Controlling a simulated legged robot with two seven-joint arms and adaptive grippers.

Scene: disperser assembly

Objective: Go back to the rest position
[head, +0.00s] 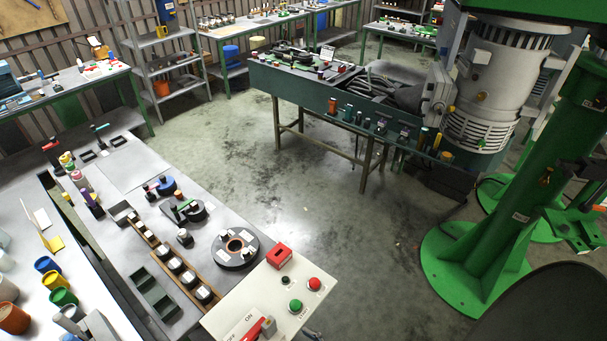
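Neither of my grippers shows in the head view, and I cannot see what they hold, if anything. A grey metal workbench (226,206) stands at the lower left. On it are a round black disc (235,250) with a brown-rimmed hole, a row of small dark pots with pale tops (175,264), and black fixtures with blue parts (166,186). A pale control panel (255,306) at its near end carries a green button (295,305), a red button (315,284), a red box (279,256) and a red-handled switch (262,328).
A large green machine column (500,200) with a grey motor (492,85) stands at the right. A green bench (290,78) stands at the back centre. The grey floor (330,215) between them is clear. A dark curved shape (545,312) fills the lower right corner.

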